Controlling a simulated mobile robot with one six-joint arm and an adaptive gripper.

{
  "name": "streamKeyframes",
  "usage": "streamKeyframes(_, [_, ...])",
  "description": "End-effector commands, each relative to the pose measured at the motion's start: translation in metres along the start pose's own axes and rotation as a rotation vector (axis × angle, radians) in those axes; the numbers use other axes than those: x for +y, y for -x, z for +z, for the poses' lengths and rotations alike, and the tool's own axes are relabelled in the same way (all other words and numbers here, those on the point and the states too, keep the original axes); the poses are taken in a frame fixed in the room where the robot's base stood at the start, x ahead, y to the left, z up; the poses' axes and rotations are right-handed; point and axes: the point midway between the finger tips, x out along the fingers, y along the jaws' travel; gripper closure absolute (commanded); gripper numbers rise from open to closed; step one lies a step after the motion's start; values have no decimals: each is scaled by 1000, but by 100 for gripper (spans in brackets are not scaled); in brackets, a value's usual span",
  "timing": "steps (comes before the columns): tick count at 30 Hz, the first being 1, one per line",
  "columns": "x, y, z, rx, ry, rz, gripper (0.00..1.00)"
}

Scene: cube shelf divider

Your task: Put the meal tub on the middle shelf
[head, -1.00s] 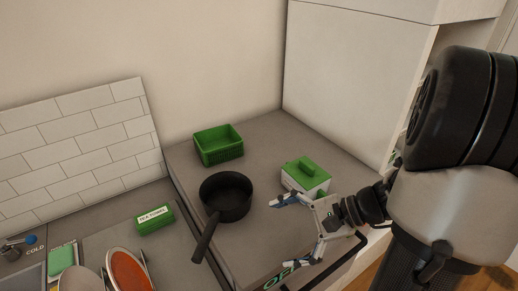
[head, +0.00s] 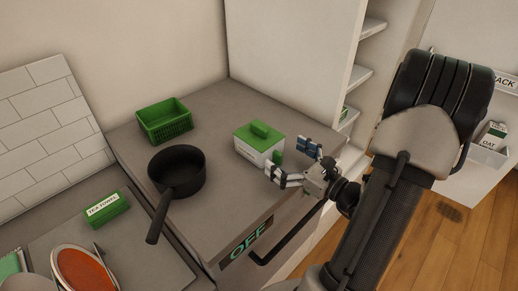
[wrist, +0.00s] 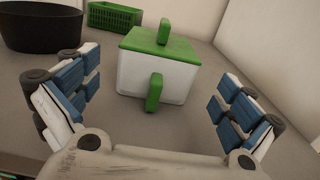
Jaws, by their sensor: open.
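The meal tub (head: 257,146) is a white box with a green lid and a green handle. It stands upright on the grey counter, to the right of the pan. In the wrist view the tub (wrist: 145,78) sits ahead, centred between my fingers, with a green tab on its near face. My gripper (head: 296,161) is open and empty just to the right of the tub, apart from it. The fingers also show in the wrist view (wrist: 155,100). The shelf unit (head: 367,75) with several white shelves stands at the back right, partly hidden by its side panel.
A black pan (head: 177,172) and a green basket (head: 164,120) stand on the counter (head: 220,200) left of the tub. A tall white panel (head: 290,60) rises behind the tub. A rail and OFF display (head: 250,240) run along the counter's front edge.

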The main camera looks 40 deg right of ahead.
Motion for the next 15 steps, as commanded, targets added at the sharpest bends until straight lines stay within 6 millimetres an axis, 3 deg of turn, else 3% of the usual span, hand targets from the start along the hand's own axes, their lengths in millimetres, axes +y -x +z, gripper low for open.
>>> streamKeyframes(3, [1,-20,-1,0,3,4,0])
streamKeyframes(11, [1,-39,1,0,4,3,0])
streamKeyframes(15, [3,-60,2,0,5,6,0])
